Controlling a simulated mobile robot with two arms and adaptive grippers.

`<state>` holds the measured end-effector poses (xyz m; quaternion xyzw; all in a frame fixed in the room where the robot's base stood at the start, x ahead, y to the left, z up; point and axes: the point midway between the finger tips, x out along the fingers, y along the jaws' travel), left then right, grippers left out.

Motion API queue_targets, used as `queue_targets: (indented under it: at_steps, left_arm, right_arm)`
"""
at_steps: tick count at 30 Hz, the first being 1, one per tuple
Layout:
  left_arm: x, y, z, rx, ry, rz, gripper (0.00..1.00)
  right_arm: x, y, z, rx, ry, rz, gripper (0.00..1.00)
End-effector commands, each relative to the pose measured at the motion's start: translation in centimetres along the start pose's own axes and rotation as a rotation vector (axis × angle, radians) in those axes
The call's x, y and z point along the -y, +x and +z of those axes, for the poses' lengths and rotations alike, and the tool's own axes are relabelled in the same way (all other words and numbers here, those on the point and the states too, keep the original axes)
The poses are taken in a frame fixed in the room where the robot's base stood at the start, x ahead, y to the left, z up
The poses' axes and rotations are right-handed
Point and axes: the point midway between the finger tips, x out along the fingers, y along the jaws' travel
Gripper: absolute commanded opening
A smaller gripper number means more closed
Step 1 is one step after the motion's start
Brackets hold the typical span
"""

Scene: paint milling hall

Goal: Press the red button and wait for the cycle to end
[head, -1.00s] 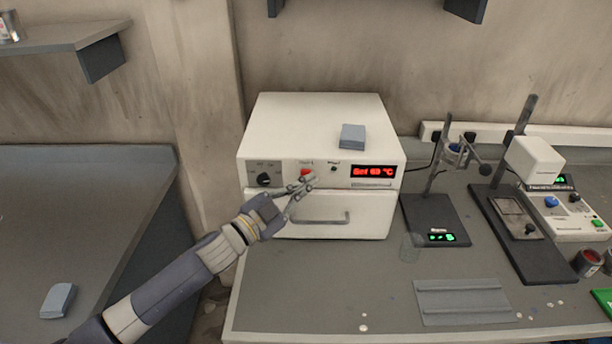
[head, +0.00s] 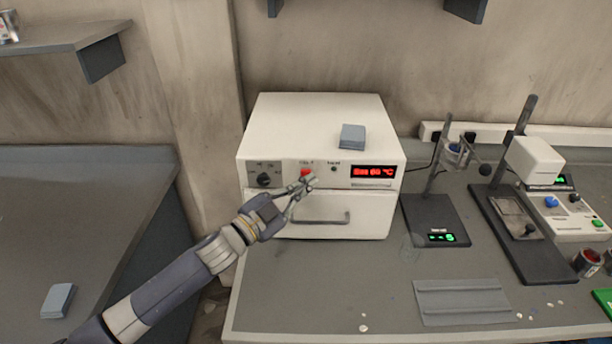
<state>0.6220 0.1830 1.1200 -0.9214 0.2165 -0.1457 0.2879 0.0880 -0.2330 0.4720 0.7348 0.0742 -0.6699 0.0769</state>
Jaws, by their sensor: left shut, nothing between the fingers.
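The red button (head: 305,172) sits on the front panel of a white oven-like box (head: 320,120), partly hidden by my left gripper. My left gripper (head: 313,181) is shut and empty, its fingertips just in front of and slightly below and right of the button. I cannot tell whether they touch it. The box's red display (head: 374,171) is lit and seems to show 60 °C; its first word is hard to read. A dark knob (head: 264,180) is left of the button. The drawer-like door with a handle (head: 320,219) is closed. My right gripper is not in view.
A grey-blue block (head: 352,137) lies on top of the box; a similar one (head: 58,300) lies on the left bench. Lab stands (head: 434,215) and a white device (head: 570,215) stand right. A grey tray (head: 463,302) lies in front on the bench.

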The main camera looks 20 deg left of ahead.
Motion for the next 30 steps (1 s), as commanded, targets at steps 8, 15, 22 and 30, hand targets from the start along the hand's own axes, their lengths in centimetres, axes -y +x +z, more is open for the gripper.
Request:
queue_targets:
  at_steps: [8, 15, 22, 30]
  left_arm:
    - [0.29, 0.36, 0.16, -0.001, 0.001, 0.000, 0.00]
    - [0.41, 0.60, 0.40, 0.000, 0.000, 0.001, 0.00]
    - [0.44, 0.61, 0.41, 0.000, 0.000, 0.000, 0.00]
    - [0.59, 0.81, 0.51, -0.001, 0.000, 0.000, 0.00]
  right_arm:
    - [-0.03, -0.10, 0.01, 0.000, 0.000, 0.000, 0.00]
    - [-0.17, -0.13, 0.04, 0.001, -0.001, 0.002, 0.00]
    - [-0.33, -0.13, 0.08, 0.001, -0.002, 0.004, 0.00]
    - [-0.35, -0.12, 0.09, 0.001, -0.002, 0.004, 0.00]
